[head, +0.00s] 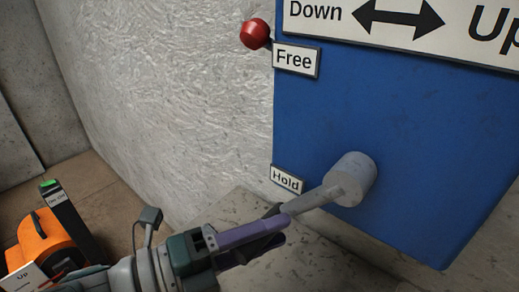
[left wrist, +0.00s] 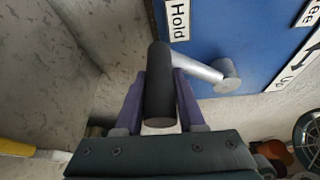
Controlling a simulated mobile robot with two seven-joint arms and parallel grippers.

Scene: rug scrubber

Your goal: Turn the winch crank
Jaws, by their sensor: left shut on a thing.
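The blue winch box (head: 400,130) is on the right in the head view. Its crank has a grey hub (head: 352,177) and a grey arm (head: 318,200) reaching down and left. My left gripper (head: 283,225) is at the outer end of that arm. In the left wrist view, the black crank handle (left wrist: 159,85) stands between the two purple fingers of my left gripper (left wrist: 160,100), which is shut on it. In the head view the fingers hide most of the handle. The red lever knob (head: 255,33) is beside the "Free" label (head: 296,60). My right gripper is out of view.
The "Hold" label (head: 287,179) is on the box's lower left edge. A "Down / Up" arrow sign (head: 400,22) is at the top. A rough grey wall (head: 170,90) stands behind. An orange machine (head: 40,243) with a dark post is at the lower left.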

